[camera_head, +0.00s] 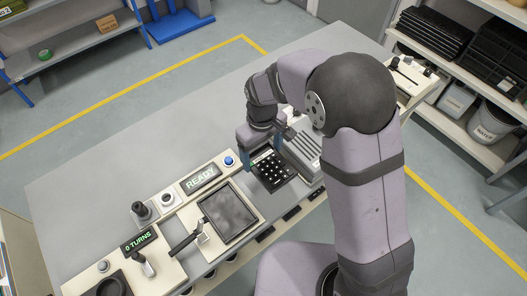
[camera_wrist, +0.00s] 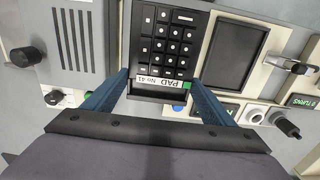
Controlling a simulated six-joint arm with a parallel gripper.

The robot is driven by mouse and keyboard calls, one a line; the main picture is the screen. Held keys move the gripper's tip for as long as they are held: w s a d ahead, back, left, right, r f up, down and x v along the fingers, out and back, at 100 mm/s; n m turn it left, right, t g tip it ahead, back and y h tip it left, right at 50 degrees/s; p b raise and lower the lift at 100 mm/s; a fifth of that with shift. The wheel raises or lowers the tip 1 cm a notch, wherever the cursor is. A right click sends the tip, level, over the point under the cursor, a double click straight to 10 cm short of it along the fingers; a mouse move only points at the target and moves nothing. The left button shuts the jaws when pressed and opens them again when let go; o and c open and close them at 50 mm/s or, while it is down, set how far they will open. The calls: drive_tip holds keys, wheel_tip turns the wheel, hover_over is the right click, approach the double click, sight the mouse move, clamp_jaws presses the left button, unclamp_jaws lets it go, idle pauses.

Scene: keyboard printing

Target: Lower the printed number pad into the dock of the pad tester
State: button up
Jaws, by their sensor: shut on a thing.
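The number pad (camera_head: 273,174) is dark with rows of keys that have white marks. In the wrist view the number pad (camera_wrist: 172,42) has a white label reading PAD No 41 along its near edge. My gripper (camera_head: 263,150) is shut on the pad, one blue finger on each side; it also shows in the wrist view (camera_wrist: 160,80). The pad lies roughly level beside the slatted grey unit. A dark edge (camera_wrist: 155,98) shows just below the label; I cannot tell whether it is the dock. What is under the pad is hidden, so I cannot tell whether it touches anything.
A cream station with a dark flat panel (camera_head: 229,213) and a lever (camera_head: 184,244) stands left of the pad. Behind it are a READY display (camera_head: 200,177) and a blue button (camera_head: 229,161). The slatted grey unit (camera_wrist: 82,38) is close on the other side. The back-left bench is clear.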

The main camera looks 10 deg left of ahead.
drive_tip(key=s+a+p, duration=0.6)
drive_tip(key=s+a, duration=0.5)
drive_tip(key=shift+s+a+r, duration=0.15)
drive_tip(key=shift+s+r, duration=0.1)
drive_tip(key=shift+r, duration=0.05)
drive_tip(key=shift+f, duration=0.15)
drive_tip(key=b, duration=0.5)
hover_over(221, 203)
wheel_tip(221, 203, down, 5)
drive_tip(key=shift+f, duration=0.75)
drive_tip(key=shift+f+b, duration=0.45)
drive_tip(key=shift+f, duration=0.5)
idle(2.1)
drive_tip(key=o, duration=1.6)
